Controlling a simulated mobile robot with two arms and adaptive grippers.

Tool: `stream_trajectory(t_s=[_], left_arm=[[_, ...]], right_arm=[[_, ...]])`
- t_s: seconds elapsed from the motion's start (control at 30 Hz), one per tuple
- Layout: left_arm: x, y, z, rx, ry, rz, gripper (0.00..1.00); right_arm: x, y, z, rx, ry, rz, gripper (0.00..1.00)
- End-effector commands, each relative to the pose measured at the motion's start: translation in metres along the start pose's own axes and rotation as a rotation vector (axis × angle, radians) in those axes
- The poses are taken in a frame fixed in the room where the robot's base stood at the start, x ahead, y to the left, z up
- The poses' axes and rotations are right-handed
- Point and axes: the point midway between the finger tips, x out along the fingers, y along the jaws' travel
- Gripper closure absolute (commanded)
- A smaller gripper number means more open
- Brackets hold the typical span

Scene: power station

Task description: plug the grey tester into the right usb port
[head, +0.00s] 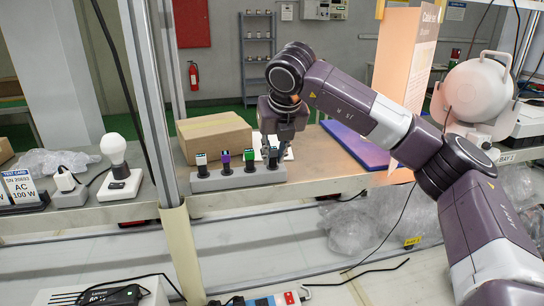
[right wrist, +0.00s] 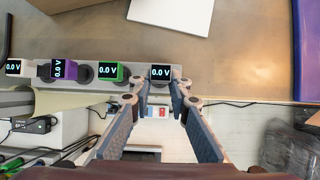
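The grey tester (head: 272,159) stands at the right end of a grey holder strip (head: 238,179) on the shelf, and its display reads 0.0 V in the right wrist view (right wrist: 160,73). My right gripper (head: 279,147) is above and right at this tester, partly covering it in the head view. In the right wrist view the fingers (right wrist: 163,90) are spread, with the tester just beyond the gap between their tips. Whether they touch it cannot be told. My left gripper is not in view. I cannot make out the right usb port.
White, purple (head: 225,162) and green (head: 250,161) testers stand left of the grey one. A cardboard box (head: 213,136) is behind the strip. A blue-purple panel (head: 352,147) lies to the right. A post (head: 183,250) rises left of the strip; a power strip (head: 262,301) lies below.

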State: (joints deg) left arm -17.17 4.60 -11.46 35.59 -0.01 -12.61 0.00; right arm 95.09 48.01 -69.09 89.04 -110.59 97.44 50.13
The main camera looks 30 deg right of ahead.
Motion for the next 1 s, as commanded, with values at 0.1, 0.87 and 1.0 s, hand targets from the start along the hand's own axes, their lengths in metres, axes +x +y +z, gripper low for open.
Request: stream_trajectory(t_s=[0.1, 0.87, 1.0], left_arm=[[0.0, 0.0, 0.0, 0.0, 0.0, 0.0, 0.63], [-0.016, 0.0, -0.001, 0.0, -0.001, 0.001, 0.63], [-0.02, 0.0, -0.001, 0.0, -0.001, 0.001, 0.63]], right_arm=[[0.0, 0.0, 0.0, 0.0, 0.0, 0.0, 0.99], [-0.023, 0.0, 0.013, 0.0, -0.001, 0.001, 1.0], [-0.029, 0.0, 0.016, 0.001, -0.001, 0.0, 1.0]])
